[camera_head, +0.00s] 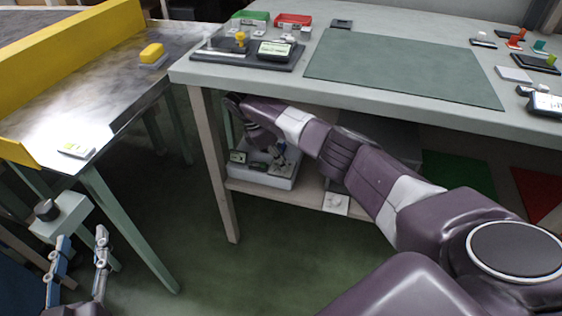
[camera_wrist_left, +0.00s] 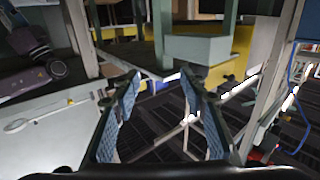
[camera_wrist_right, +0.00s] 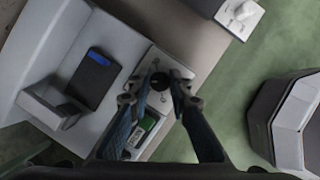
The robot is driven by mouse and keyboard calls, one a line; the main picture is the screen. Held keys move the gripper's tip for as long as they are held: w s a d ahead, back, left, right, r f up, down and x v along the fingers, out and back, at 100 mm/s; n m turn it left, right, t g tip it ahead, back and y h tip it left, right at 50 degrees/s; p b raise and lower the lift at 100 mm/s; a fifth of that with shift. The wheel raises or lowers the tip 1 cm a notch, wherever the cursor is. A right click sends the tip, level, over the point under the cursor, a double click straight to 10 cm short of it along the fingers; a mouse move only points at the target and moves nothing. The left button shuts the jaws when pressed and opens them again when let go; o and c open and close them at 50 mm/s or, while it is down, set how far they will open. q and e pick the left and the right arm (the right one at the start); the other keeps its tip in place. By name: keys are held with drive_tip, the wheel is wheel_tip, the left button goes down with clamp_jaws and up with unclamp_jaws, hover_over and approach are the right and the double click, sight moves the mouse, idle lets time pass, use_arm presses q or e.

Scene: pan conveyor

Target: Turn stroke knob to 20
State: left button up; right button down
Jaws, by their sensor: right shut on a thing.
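A pale device (camera_head: 262,176) stands on the shelf under the workbench, and its plate (camera_wrist_right: 178,68) shows in the right wrist view. A black round knob (camera_wrist_right: 160,81) sits on that plate. My right gripper (camera_head: 281,160) reaches in under the bench top. In the right wrist view its fingertips (camera_wrist_right: 159,92) are closed in on the knob from both sides. A small green display (camera_wrist_right: 147,123) is beside it, partly behind a finger. The knob's reading is too small to tell. My left gripper (camera_head: 77,268) is open and empty at the lower left, also seen in the left wrist view (camera_wrist_left: 160,85).
A black knob on a pale green block (camera_head: 62,215) stands close to my left gripper. A white plate with a small white knob (camera_head: 336,203) lies on the shelf right of the device. The bench top (camera_head: 240,82) and bench leg (camera_head: 213,170) border my right arm.

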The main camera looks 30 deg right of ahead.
use_arm(q)
drive_tip(key=shift+d+r+t+h, duration=0.15)
drive_tip(key=shift+r+t, duration=0.35)
drive_tip(key=shift+r, duration=0.5)
drive_tip(key=shift+d+r+t+h, duration=0.1)
drive_tip(key=shift+r+t+h, duration=0.15)
drive_tip(key=shift+r+t, duration=0.5)
use_arm(e)
drive_tip(key=shift+m+g, duration=0.3)
drive_tip(key=shift+m, duration=0.6)
use_arm(q)
drive_tip(key=shift+r+g, duration=0.2)
drive_tip(key=shift+g, duration=0.05)
use_arm(e)
drive_tip(key=c, duration=1.8)
unclamp_jaws()
drive_tip(key=shift+o, duration=0.2)
